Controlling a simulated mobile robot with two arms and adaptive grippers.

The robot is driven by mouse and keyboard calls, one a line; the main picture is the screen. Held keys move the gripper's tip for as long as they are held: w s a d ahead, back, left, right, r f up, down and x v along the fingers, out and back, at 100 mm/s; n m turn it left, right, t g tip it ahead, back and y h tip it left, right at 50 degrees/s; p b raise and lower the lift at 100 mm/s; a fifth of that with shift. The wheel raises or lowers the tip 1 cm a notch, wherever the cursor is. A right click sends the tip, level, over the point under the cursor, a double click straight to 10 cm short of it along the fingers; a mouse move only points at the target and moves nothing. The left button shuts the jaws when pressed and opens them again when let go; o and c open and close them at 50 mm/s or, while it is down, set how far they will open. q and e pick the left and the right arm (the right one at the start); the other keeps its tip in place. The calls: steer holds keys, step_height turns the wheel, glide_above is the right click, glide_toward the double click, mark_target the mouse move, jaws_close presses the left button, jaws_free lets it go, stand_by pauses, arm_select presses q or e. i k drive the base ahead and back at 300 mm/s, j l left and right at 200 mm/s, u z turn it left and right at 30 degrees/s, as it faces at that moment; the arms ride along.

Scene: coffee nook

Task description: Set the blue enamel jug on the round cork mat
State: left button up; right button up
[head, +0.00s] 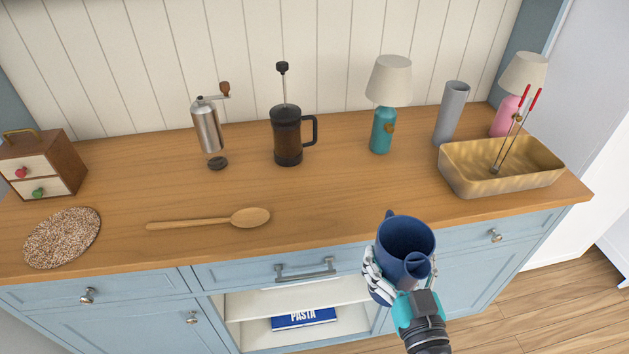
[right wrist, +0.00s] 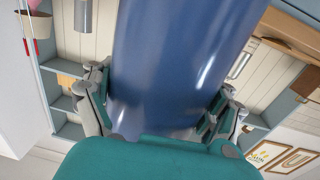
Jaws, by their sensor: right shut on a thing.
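The blue enamel jug (head: 405,238) is held in the air in front of the counter's front edge, at the lower right of the head view. My right gripper (head: 388,285) is shut on it. The jug looks roughly upright and its open top shows. In the right wrist view the jug (right wrist: 175,65) fills the middle, with the gripper fingers (right wrist: 165,112) on both sides of it. The round cork mat (head: 62,238) lies flat at the counter's left front, bare, far left of the jug. My left gripper is not in view.
A wooden spoon (head: 210,219) lies between mat and jug. A small drawer box (head: 62,165) stands behind the mat. A grinder (head: 208,125), French press (head: 287,135), teal lamp (head: 383,130), grey vase (head: 452,112) and tan basket (head: 500,178) stand along the back and right.

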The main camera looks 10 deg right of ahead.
mark_target(64, 228)
steer(key=j, duration=0.95)
steer(key=k+j, duration=0.1)
steer(key=j, duration=0.85)
steer(key=i+j, duration=0.1)
steer(key=j, duration=0.25)
steer(key=i+j, duration=0.1)
steer(key=j, duration=0.3)
steer(key=i+j, duration=0.1)
steer(key=j, duration=0.25)
steer(key=i+j, duration=0.1)
steer(key=j, duration=0.25)
